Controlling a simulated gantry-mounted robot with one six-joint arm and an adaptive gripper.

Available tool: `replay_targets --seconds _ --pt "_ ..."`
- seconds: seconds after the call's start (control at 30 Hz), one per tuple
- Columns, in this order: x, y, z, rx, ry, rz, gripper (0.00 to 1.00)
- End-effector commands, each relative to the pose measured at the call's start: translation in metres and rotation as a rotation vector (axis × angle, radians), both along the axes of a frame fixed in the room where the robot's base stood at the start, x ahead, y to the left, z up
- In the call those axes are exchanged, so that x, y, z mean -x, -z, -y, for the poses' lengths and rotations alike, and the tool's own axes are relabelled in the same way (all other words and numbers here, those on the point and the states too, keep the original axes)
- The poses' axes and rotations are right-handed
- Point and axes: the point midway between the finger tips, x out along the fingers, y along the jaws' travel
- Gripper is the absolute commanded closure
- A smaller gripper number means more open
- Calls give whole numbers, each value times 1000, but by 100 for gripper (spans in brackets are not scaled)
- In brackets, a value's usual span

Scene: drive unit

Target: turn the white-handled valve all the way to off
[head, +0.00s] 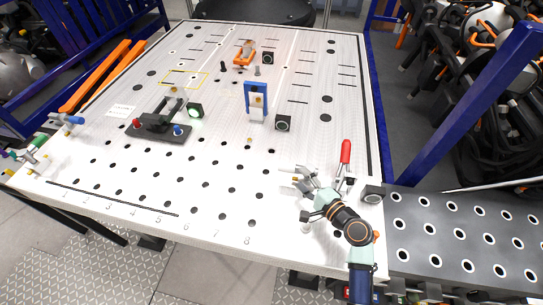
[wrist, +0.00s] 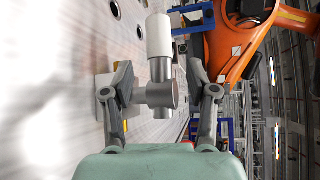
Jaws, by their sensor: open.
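The white-handled valve fills the middle of the wrist view. Its white handle (wrist: 158,37) points up in that picture, on a short metal stem joined to a grey round hub (wrist: 168,95). My gripper (wrist: 160,88) is open, with one finger on each side of the hub. I cannot tell whether either finger touches it. In the head view my gripper (head: 293,180) is low over the front right of the white table. The valve is hard to make out there among the fingers.
A red-handled lever (head: 345,152) and a dark block (head: 373,194) stand close to the right of my gripper. A blue-framed fixture (head: 256,100) and a dark fixture (head: 158,126) stand farther left. The perforated front left of the white table (head: 150,185) is largely clear.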

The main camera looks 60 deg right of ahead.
Motion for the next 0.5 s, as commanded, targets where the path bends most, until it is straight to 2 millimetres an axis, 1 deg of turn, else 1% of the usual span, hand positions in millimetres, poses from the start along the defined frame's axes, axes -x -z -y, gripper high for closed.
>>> replay_targets --seconds 0.07,0.13,0.33,0.5 --pt "-4 -1 1 1 -2 -1 42" --pt "-12 1 3 1 -6 -2 42" --pt "-46 7 19 4 -8 -2 42" --pt "-67 11 28 5 -6 -3 42"
